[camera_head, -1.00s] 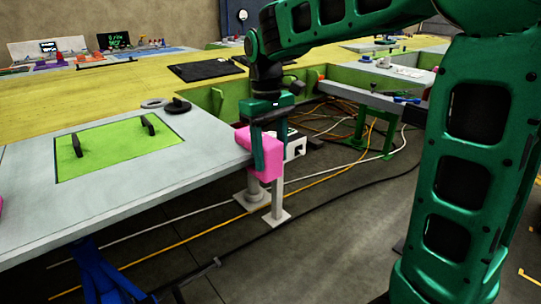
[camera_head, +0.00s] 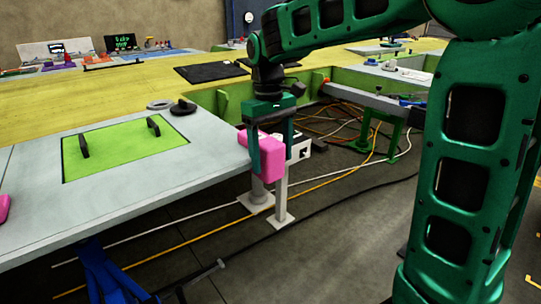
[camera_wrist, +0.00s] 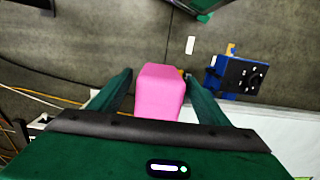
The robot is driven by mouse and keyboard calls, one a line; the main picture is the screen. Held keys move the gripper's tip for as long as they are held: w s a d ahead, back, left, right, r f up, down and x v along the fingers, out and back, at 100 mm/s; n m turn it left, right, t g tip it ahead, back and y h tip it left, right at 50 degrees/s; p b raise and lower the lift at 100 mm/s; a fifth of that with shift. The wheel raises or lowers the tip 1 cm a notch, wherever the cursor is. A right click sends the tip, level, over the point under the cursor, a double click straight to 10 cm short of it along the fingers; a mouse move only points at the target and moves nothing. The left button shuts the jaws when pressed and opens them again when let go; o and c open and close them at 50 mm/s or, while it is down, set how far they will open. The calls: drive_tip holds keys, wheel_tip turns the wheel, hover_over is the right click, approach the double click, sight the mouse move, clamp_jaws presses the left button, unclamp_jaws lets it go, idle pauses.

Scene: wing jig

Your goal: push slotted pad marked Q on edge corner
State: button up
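The pink pad (camera_head: 268,160) is at the right front corner of the grey panel (camera_head: 215,162), partly beyond its edge. Its slot and letter Q cannot be made out, and neither can how deeply the corner sits in it. My gripper (camera_head: 271,165) points down around the pad, one finger on each side. In the wrist view the pad (camera_wrist: 158,92) lies between the fingertips of my gripper (camera_wrist: 159,78). A thin gap shows beside the left finger; at the right finger the gap is too small to judge. The fingers look open.
Another pink piece (camera_head: 4,207) is at the panel's left edge. A green plate (camera_head: 118,148) with two black handles lies on the panel. A blue and black box (camera_wrist: 238,75) shows in the wrist view.

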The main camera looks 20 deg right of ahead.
drive_tip(key=shift+r, duration=0.1)
drive_tip(key=r, duration=0.7)
drive_tip(key=w+r, duration=0.1)
drive_tip(key=r, duration=0.2)
drive_tip(key=shift+a+r, duration=0.15)
drive_tip(key=shift+r, duration=0.05)
drive_tip(key=s+d+f+m, duration=0.4)
drive_tip(key=s+d+f, duration=0.2)
drive_tip(key=s+d, duration=0.35)
drive_tip(key=s+d+f+m, duration=0.3)
drive_tip(key=s+d+f, duration=0.3)
drive_tip(key=s+d, duration=0.3)
drive_tip(key=s+f+m+t, duration=0.1)
drive_tip(key=s+f+m, duration=0.2)
drive_tip(key=s+f, duration=0.4)
drive_tip(key=s, duration=0.3)
drive_tip(key=shift+a+y, duration=0.15)
drive_tip(key=shift+y, duration=0.15)
